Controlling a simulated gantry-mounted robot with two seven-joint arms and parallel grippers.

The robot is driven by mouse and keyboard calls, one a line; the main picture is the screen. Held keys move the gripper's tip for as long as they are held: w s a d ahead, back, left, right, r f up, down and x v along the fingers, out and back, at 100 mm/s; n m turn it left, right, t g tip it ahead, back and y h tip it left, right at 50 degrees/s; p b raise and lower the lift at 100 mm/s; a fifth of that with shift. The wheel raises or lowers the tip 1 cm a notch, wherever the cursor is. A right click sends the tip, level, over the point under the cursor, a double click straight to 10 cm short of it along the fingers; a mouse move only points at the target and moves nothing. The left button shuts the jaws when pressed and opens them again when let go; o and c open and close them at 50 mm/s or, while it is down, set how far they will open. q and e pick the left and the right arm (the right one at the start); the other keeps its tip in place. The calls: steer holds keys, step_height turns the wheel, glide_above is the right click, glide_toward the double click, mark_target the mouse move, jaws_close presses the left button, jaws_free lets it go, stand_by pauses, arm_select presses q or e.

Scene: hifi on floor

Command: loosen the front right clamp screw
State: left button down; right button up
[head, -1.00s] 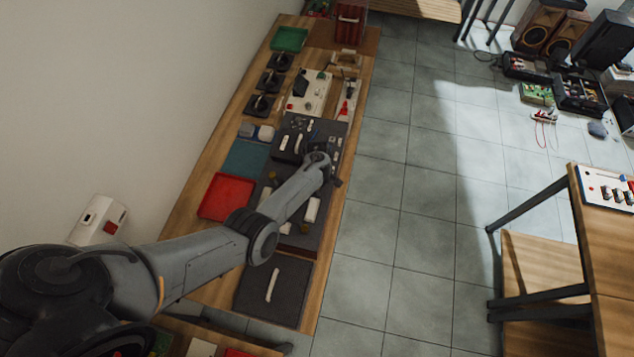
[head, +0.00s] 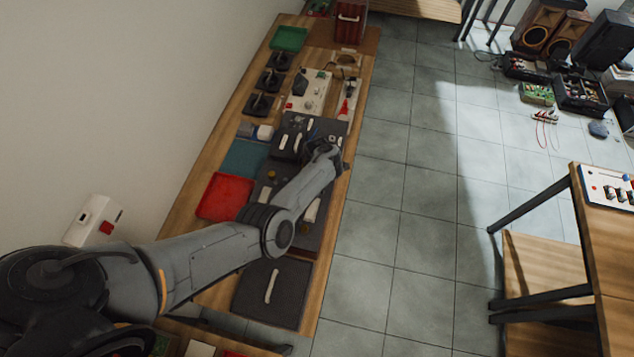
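My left gripper (head: 325,152) is at the end of the arm that comes in from the left. It is over the right side of a dark grey plate (head: 293,122) with pale handle-like bars, on the long wooden bench (head: 215,155). The gripper is small and dark against the plate, so I cannot tell whether its fingers are apart or touch anything. I cannot make out the front right clamp screw; the wrist covers that area. My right gripper is not in view.
A red tray (head: 224,198) and a teal mat (head: 243,157) lie left of the arm. A black mat (head: 270,292) with a pale handle is at the near end. A white panel (head: 309,92) lies beyond the plate.

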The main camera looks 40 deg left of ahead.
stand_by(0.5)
arm_select(q)
steer(key=c, duration=0.9)
jaws_free()
steer(key=shift+r, duration=0.1)
step_height(320, 180, up, 11)
steer(key=p, duration=0.3)
steer(key=shift+f, duration=0.2)
steer(key=shift+a, duration=0.1)
